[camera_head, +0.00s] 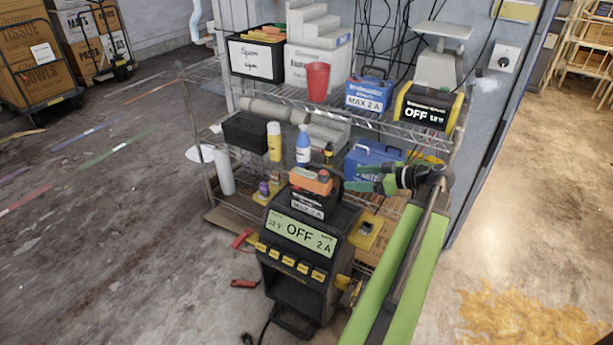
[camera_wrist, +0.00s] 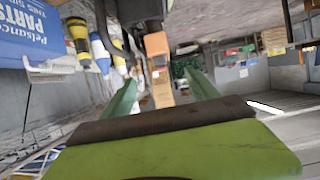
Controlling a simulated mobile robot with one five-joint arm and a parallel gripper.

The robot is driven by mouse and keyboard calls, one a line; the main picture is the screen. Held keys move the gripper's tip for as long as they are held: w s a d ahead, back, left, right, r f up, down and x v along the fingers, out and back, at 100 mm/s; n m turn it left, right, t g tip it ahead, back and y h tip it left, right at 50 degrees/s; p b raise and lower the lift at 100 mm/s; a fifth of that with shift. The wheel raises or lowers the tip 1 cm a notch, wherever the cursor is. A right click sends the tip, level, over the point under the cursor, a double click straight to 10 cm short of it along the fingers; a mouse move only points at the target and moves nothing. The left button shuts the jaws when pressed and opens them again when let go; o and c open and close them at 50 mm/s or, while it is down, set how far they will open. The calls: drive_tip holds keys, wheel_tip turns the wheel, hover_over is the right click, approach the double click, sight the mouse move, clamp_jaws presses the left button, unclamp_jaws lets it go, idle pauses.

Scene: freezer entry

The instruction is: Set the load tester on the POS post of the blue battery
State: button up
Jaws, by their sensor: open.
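An orange block-like device (camera_head: 311,180), probably the load tester, sits on a black box labelled "MAX 2 A" (camera_head: 308,204), which stands on the charger. An orange piece also shows between the fingers in the wrist view (camera_wrist: 157,45). A blue battery (camera_head: 369,94) labelled "MAX 2 A" stands on the upper shelf; its posts are too small to tell apart. A second blue case (camera_head: 366,158) is on the lower shelf, partly behind my gripper. My gripper (camera_head: 358,178) is open and empty, just right of the orange device; its green fingers show in the wrist view (camera_wrist: 160,82).
A charger (camera_head: 300,238) reading "OFF" stands in front of the wire rack (camera_head: 345,112). Yellow (camera_head: 274,142) and blue-and-white (camera_head: 303,146) bottles stand behind the orange device. A red cup (camera_head: 318,82) and a black unit (camera_head: 428,108) flank the blue battery. Floor at left is mostly open.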

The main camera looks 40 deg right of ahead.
drive_tip(key=b, duration=0.5)
approach(312, 176)
drive_tip(key=x, duration=0.4)
drive_tip(key=shift+w+f, duration=0.25)
drive_tip(key=shift+f, duration=0.25)
drive_tip(key=shift+b+x, duration=0.9)
drive_tip(key=shift+x, duration=1.85)
drive_tip(key=shift+r, duration=0.1)
clamp_jaws()
